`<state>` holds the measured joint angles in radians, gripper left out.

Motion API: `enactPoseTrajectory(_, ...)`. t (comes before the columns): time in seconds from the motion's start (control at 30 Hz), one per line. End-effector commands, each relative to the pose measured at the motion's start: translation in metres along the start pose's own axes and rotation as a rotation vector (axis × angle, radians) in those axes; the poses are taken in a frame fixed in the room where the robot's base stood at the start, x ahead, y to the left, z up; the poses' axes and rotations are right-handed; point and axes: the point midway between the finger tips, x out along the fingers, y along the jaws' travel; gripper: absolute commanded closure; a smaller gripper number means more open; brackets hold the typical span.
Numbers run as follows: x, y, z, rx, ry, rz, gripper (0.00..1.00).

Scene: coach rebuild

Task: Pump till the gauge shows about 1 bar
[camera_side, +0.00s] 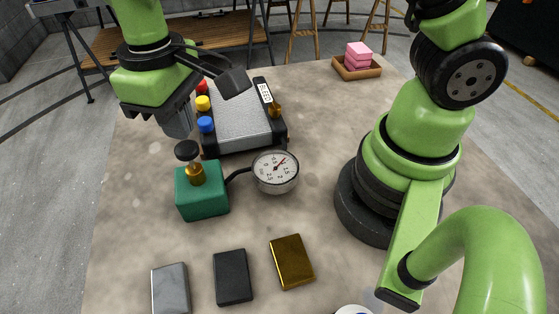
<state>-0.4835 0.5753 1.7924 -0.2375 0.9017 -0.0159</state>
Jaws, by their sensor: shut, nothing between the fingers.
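The pump is a green block (202,192) with a brass stem (197,174) and a black round knob (187,149) on top; the knob stands up clear of the block. A dark hose joins the pump to a round white gauge (274,172) on its right. The gauge's red needle points to the upper right; its small figures are too small to read surely. My gripper (179,128) is shut and empty, pointing down just above the knob in the picture, with a small gap between them.
Behind the pump stands a grey ribbed device (240,122) with red, yellow and blue buttons (204,103). Silver (170,288), black (233,277) and gold (292,261) blocks lie in front. Pink blocks (357,56) sit in a wooden tray (343,70) at the back right.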

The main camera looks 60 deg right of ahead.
Motion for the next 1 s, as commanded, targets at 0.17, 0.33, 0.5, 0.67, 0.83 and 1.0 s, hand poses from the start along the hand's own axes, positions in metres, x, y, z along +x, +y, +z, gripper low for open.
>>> enactPoseTrajectory(0.17,0.001,0.000,0.000,0.000,0.000,0.000,1.00)
enactPoseTrajectory(0.33,0.006,0.000,0.000,0.000,-0.002,0.000,1.00)
enactPoseTrajectory(0.5,0.013,0.000,0.000,0.000,-0.002,0.001,1.00)
enactPoseTrajectory(0.67,0.020,0.000,0.000,0.000,-0.002,0.001,1.00)
enactPoseTrajectory(0.83,0.026,0.000,0.000,0.000,-0.002,0.000,1.00)
enactPoseTrajectory(1.0,0.033,0.000,0.000,0.000,-0.002,0.001,1.00)
